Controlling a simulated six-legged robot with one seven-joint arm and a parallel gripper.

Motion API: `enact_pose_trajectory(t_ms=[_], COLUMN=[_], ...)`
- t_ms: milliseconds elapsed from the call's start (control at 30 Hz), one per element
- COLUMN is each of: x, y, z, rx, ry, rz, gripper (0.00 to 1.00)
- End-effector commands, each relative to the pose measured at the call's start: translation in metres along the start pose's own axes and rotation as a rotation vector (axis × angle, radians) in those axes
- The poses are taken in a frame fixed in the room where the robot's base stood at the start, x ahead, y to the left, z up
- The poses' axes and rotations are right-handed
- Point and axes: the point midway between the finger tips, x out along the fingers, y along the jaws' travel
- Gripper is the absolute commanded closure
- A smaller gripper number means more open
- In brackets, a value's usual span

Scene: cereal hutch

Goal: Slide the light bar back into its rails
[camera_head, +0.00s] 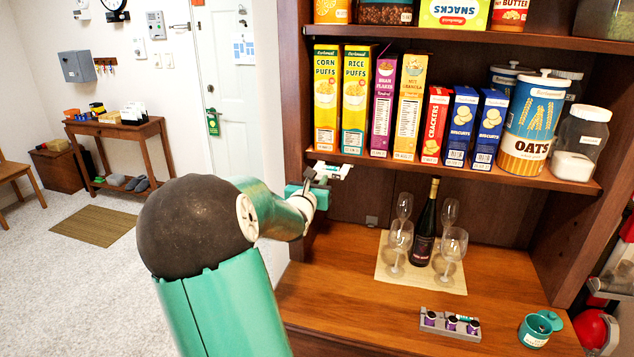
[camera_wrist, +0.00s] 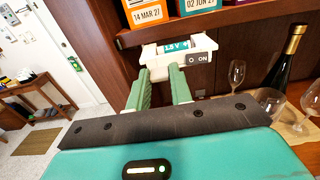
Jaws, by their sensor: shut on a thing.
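The light bar (camera_wrist: 180,58) is a white bar with a teal "1.5 V" label and a dark panel marked "ON" in the wrist view. My gripper (camera_wrist: 160,78) is shut on it, with its two green fingers reaching the bar's near side. The bar is just below the front edge of the cereal shelf. In the head view the light bar (camera_head: 332,170) shows as a small white piece under the shelf's left end, beside my gripper (camera_head: 312,186). I cannot make out the rails; the shelf's underside is mostly hidden.
The cereal shelf (camera_head: 450,174) holds several boxes, an oats canister and a jar. Below, a wine bottle (camera_head: 425,225) and several glasses stand on a mat (camera_head: 393,276). A pod holder (camera_head: 450,327) and a teal pot (camera_head: 538,330) are at the counter's front. The counter's left is clear.

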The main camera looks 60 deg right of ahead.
Motion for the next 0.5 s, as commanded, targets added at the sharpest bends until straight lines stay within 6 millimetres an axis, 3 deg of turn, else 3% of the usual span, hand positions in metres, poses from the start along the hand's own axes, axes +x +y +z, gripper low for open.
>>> enact_pose_trajectory(t_ms=[500], x=[0.016], y=[0.000], z=[0.001], rx=[-0.002], ry=[-0.002], rz=[-0.001], gripper=[0.95])
